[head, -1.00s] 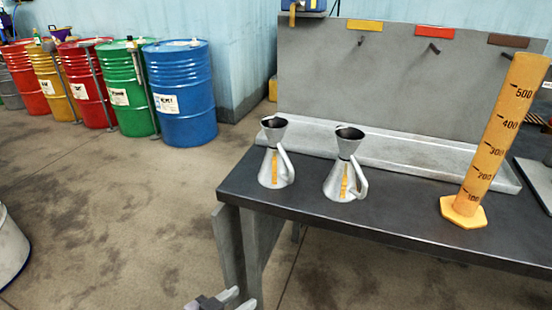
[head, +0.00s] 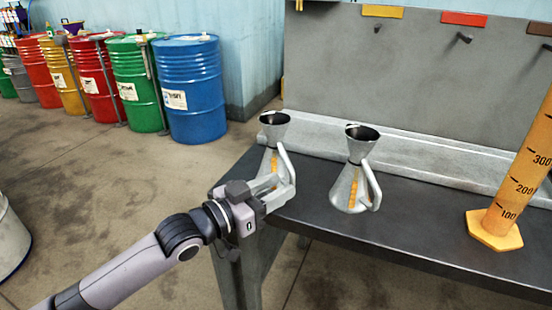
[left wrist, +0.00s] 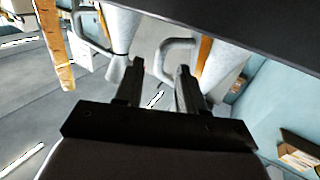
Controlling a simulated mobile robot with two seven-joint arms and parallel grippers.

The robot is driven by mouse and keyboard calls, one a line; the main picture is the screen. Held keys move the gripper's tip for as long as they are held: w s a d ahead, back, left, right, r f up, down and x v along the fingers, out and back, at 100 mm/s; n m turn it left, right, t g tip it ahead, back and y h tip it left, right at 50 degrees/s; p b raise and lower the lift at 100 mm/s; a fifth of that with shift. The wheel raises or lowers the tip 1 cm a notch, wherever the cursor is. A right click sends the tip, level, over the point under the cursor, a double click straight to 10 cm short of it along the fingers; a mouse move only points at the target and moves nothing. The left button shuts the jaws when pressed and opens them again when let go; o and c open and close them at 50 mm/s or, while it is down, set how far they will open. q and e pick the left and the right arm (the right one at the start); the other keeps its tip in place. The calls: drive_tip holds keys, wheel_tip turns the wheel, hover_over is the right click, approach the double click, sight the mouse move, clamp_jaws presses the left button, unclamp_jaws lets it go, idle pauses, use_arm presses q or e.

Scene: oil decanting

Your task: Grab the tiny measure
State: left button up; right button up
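Two grey metal measures with funnel tops, side handles and yellow strips stand upright on the dark table. The left measure (head: 274,128) looks slightly smaller than the right measure (head: 356,170). My left gripper (head: 277,187) is at the handle side of the left measure, covering its lower body in the head view. In the left wrist view, my left gripper's fingers (left wrist: 160,68) are apart, with the near measure (left wrist: 222,66) and its handle just beyond the tips. I cannot tell whether they touch it. The right measure also shows there (left wrist: 120,32). My right gripper is out of view.
A tall yellow graduated cylinder (head: 520,175) stands on the right of the dark table (head: 400,240). A grey back panel (head: 400,75) with pegs and coloured labels rises behind. Coloured drums, including a blue drum (head: 190,95), stand at the back left.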

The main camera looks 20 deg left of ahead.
sight(293, 177)
use_arm(q)
drive_tip(key=shift+x, duration=2.35)
clamp_jaws()
drive_tip(key=shift+r, duration=0.15)
